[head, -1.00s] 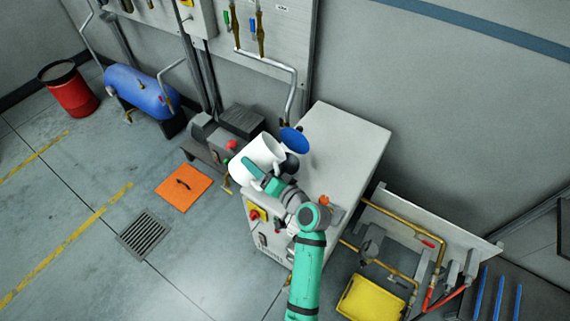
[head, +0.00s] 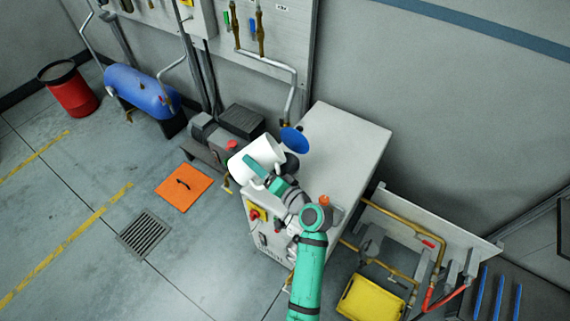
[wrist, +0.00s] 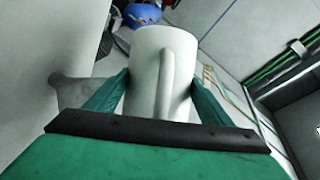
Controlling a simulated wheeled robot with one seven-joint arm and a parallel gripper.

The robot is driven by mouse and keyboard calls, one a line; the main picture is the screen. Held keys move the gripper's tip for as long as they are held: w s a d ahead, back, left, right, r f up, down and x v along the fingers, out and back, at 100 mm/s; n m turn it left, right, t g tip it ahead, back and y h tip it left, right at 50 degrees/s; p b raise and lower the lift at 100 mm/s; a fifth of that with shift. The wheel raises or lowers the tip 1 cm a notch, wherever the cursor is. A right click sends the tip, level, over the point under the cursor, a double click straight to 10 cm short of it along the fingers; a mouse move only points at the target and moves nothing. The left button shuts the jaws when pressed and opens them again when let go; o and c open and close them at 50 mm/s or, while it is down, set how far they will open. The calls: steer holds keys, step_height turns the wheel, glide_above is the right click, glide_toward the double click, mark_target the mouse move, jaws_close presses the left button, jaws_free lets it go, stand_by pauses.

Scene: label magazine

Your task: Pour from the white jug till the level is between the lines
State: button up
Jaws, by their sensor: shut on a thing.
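The white jug (head: 250,162) is held tilted above the near left part of the pale cabinet top. In the wrist view the jug (wrist: 145,70) stands between my two green fingers, with its handle facing the camera. My gripper (head: 263,172) is shut on the jug. A blue disc (head: 294,139) is just right of and behind the jug, with a dark rounded thing (head: 291,162) below it, partly covered by jug and gripper. No level lines or liquid can be made out, and the inside of the jug is hidden.
The cabinet top (head: 350,140) is bare to the right. A grey machine (head: 215,140) stands left of the cabinet. An orange plate (head: 183,187) and a drain grate (head: 143,234) lie on the floor. Brass pipework (head: 400,225) and a yellow bin (head: 371,300) are at right.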

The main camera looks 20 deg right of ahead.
steer(key=shift+d+m+y, duration=0.15)
steer(key=shift+m+y, duration=0.25)
steer(key=shift+m, duration=0.5)
stand_by(0.5)
steer(key=shift+d+f+t, duration=0.15)
steer(key=shift+f+t, duration=0.15)
steer(key=shift+f, duration=0.2)
stand_by(0.7)
steer(key=shift+r, duration=0.7)
steer(key=shift+a+n+h, duration=0.3)
steer(key=shift+a+n, duration=0.1)
steer(key=shift+n, duration=0.4)
steer(key=shift+f+n+g+h, duration=0.1)
steer(key=shift+n+g+h, duration=0.2)
steer(key=shift+n+g, duration=0.25)
steer(key=shift+n, duration=0.25)
